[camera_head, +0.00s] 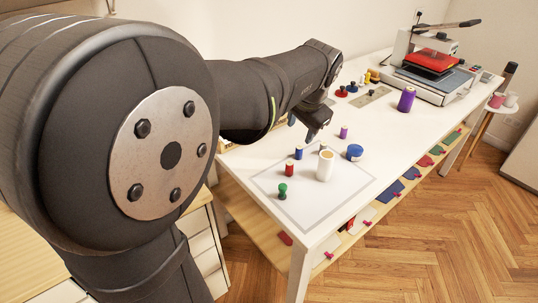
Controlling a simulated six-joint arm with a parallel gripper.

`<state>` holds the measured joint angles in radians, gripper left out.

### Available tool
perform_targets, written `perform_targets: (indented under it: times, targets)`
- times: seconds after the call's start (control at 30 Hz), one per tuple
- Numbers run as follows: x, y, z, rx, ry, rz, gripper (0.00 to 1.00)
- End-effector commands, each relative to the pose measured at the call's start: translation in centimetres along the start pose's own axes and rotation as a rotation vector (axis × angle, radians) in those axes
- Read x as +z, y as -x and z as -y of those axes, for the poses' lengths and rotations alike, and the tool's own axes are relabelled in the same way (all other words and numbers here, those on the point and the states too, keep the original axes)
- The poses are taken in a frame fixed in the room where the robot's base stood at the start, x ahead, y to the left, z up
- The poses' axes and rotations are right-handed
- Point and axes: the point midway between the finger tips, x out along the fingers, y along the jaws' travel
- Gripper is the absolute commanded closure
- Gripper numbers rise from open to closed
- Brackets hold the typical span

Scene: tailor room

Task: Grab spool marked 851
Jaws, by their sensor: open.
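Several spools stand on the white table (385,130). No marking is readable, so I cannot tell which one is marked 851. A green spool (282,190) and a red spool (290,167) are near the front, with a small blue spool (298,154) just behind the red one. A larger white spool (325,166) stands to their right. A wide blue spool (355,153) and a small purple spool (344,132) are farther back. My gripper (304,131) is open above the table, left of the small purple spool, apart from the spools as far as I can see.
A large purple spool (406,100) stands toward the back, before a heat press (433,70). Small red and blue items (347,90) sit at the back left. A lower shelf (366,216) holds folded fabrics. My arm hides part of the table's left side.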

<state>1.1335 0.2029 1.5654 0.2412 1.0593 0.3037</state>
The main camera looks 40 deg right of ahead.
Motion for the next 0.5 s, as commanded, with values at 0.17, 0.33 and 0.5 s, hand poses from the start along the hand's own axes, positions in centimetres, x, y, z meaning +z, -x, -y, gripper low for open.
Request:
perform_targets:
  times: [0.17, 0.33, 0.5]
  targets:
    - [-0.4, -3.9, 1.8, 0.062, 0.347, 0.016, 0.52]
    - [-0.7, -6.7, 3.1, 0.108, 0.633, 0.03, 0.52]
    - [-0.8, -8.4, 3.4, 0.123, 0.727, 0.037, 0.52]
